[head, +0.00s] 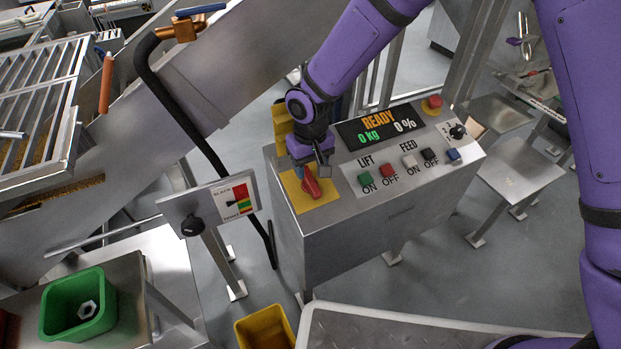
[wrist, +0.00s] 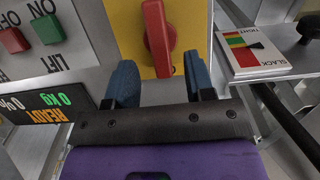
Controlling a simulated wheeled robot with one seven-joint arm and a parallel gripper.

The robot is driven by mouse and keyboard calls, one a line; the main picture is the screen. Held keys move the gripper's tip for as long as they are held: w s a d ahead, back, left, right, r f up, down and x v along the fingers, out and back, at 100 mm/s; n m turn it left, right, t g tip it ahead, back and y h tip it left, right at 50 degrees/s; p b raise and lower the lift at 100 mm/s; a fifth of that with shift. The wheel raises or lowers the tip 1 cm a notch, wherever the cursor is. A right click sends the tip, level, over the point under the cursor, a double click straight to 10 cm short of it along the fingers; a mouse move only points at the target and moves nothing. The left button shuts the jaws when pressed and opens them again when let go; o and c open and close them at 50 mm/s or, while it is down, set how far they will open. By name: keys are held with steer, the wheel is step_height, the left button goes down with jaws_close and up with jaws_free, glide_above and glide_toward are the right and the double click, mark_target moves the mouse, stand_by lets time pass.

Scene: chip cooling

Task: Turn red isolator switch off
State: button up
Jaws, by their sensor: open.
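The red isolator switch (head: 311,183) is a red handle on a yellow plate (head: 296,196) at the left end of the grey control panel. In the wrist view the red handle (wrist: 158,38) points along the picture's vertical, on its yellow plate (wrist: 125,30). My gripper (head: 312,168) is right above the switch in the head view. In the wrist view its two blue fingertips (wrist: 160,78) are apart, one on each side of the handle's lower end. The gripper is open. I cannot tell whether a finger touches the handle.
The panel display (head: 385,125) reads READY, 0 kg and 0 %. Lift and feed buttons (head: 388,171), a red stop button (head: 432,105) and a black knob (head: 457,131) share the panel. A slack/tight gauge plate (head: 215,205) stands close left. A yellow bin (head: 265,330) is below.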

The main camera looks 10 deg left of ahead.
mark_target(311, 179)
steer(key=shift+f, duration=2.4)
jaws_close()
